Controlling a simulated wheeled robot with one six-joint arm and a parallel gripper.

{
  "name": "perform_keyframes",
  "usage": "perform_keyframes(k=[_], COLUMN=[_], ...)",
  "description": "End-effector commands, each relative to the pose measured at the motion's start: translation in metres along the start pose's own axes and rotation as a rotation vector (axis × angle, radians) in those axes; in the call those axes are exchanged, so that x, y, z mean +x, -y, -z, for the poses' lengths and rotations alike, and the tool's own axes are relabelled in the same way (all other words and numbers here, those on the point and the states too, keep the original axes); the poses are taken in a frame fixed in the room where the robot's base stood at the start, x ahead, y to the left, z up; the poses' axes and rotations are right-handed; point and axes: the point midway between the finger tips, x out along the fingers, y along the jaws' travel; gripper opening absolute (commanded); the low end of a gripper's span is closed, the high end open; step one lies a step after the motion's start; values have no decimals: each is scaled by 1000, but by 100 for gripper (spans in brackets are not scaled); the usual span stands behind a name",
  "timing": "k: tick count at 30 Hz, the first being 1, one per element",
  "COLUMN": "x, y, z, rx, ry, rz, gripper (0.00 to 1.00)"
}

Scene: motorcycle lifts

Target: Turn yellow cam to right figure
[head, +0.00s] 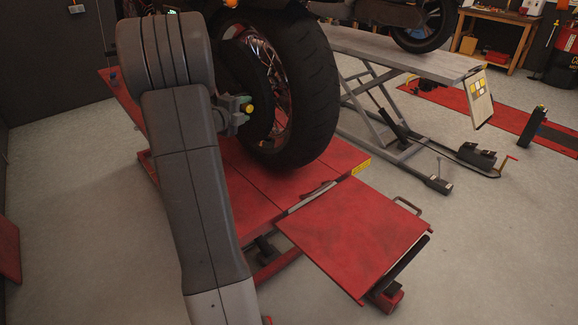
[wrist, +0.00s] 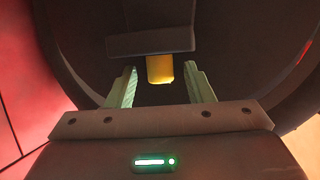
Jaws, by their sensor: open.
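The yellow cam (wrist: 160,69) shows in the wrist view as a small block below a dark bar (wrist: 150,42). My gripper (wrist: 160,84) is open. Its two pale green fingers stand left and right of the cam, with a visible gap on each side. In the head view my gripper (head: 234,111) is beside the rear wheel of the motorcycle on the red lift, with a small yellow piece (head: 250,108) at its right end. I cannot make out any figure or marking near the cam.
The large black tire (head: 312,90) stands close right of my gripper. The red lift platform (head: 225,175) and its ramp (head: 355,232) lie below. A grey lift (head: 400,55) with a second motorcycle stands behind right. Concrete floor (head: 470,235) is clear at front right.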

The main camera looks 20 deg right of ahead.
Motion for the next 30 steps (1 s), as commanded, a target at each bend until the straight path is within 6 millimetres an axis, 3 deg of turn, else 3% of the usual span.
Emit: perform_keyframes(k=[1, 4, 15, 24, 27, 30], x=[-1, -6, -81, -127, -140, -138], y=[7, 4, 3, 5, 6, 7], z=[0, -1, -1, -1, 0, 1], rx=[6, 18, 17, 16, 18, -15], ry=[-1, 2, 4, 4, 3, 45], rz=[-17, -43, -39, -39, -39, -31], gripper=[47, 47, 47, 47, 47, 47])
